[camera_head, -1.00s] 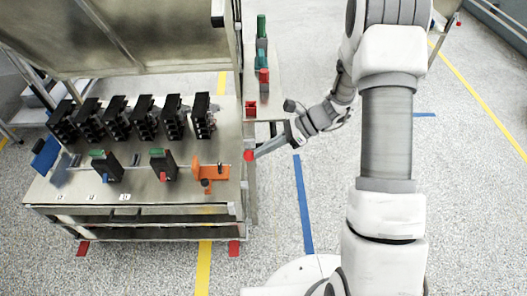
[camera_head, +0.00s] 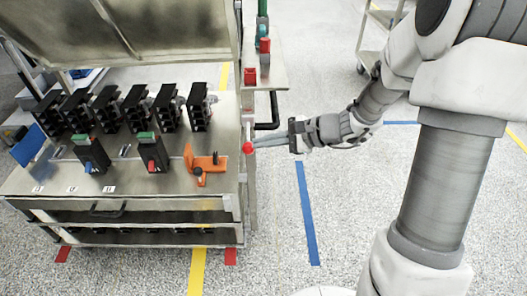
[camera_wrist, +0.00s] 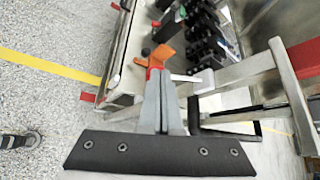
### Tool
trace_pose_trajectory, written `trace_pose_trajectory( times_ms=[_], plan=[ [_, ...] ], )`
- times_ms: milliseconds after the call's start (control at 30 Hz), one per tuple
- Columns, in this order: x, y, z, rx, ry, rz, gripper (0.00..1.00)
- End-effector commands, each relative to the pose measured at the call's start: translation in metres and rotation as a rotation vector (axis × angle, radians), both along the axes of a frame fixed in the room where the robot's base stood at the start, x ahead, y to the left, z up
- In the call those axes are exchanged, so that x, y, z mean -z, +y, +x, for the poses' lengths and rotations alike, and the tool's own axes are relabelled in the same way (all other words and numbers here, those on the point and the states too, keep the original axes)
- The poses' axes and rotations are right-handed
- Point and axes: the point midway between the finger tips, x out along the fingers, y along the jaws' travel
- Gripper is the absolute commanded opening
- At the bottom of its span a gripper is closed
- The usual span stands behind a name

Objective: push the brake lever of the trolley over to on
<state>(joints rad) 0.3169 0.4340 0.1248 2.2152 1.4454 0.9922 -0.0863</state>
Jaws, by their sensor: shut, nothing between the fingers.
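The trolley (camera_head: 130,190) is a metal bench with sloping racks of black devices on top. A lever with a red ball knob (camera_head: 248,147) stands at its right side edge; I take it to be the brake lever. My gripper (camera_head: 258,142) is shut and empty, its fingertips at the right of the knob. I cannot tell if they touch. In the wrist view, my fingers (camera_wrist: 160,85) point at the trolley's side, with red of the knob (camera_wrist: 152,73) just past the tips. The fingers hide most of the lever, and no on mark is readable.
An orange clamp-like part (camera_head: 203,163) sits on the top near the knob. A black bar handle (camera_head: 269,118) juts from the trolley's right side, close to my fingers. A side shelf (camera_head: 270,77) is behind it. The floor to the right is open.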

Motion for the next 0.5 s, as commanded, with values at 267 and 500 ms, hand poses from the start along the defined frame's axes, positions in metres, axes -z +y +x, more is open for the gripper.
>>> trace_pose_trajectory(
  times_ms=[267, 500],
  plan=[
    [0.017, -0.001, 0.000, 0.002, -0.059, -0.002, 0.00],
    [0.024, -0.001, 0.001, 0.001, -0.056, -0.002, 0.00]
  ],
)
